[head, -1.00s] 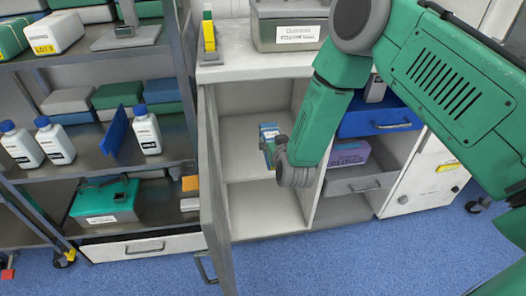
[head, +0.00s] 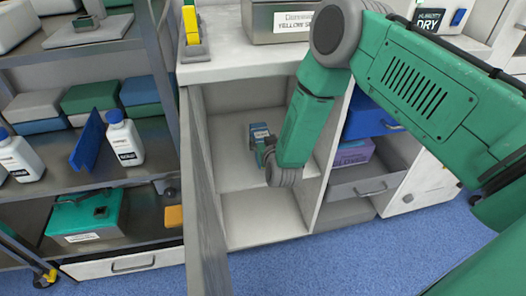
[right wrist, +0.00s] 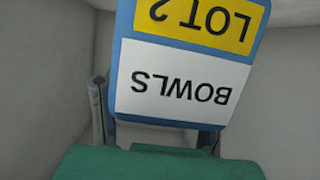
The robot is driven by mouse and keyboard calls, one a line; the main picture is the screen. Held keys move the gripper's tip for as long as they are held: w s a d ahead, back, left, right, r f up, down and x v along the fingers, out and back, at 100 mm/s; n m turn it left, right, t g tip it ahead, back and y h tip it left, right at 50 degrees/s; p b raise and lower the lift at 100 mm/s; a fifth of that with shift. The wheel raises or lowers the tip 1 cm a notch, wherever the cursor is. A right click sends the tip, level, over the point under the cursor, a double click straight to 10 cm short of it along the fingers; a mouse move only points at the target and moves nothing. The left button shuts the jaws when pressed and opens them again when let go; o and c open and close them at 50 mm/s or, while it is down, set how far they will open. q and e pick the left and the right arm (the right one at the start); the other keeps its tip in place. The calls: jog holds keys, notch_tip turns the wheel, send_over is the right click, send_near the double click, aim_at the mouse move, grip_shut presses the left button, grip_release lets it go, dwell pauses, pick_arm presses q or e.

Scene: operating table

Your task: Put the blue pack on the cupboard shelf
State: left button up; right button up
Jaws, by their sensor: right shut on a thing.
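The blue pack (head: 258,133) is in my right gripper (head: 267,153), inside the upper compartment of the open cupboard. In the right wrist view the blue pack (right wrist: 178,90) fills the upper middle, with a yellow "LOT 2" label and a white "BOWLS" label, both upside down. The right gripper (right wrist: 157,135) is shut on its near end. The cupboard shelf (head: 228,174) is pale and bare around the pack. I cannot tell whether the pack touches the shelf. My left gripper is not in view.
The cupboard door (head: 203,200) stands open at the left of the opening. A divider (head: 327,165) bounds it at the right. A metal rack with bottles (head: 125,138) stands left. Blue and grey drawers (head: 372,118) and a purple box (head: 352,153) are right.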

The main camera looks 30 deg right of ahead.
jog(key=f, duration=0.1)
jog(key=f+b, duration=0.1)
jog(key=f, duration=0.1)
jog(key=shift+d+f, duration=0.2)
jog(key=shift+f, duration=0.1)
jog(key=shift+a+r, duration=0.1)
jog(key=shift+r, duration=0.05)
jog(key=o, duration=1.4)
jog(key=shift+a, duration=0.1)
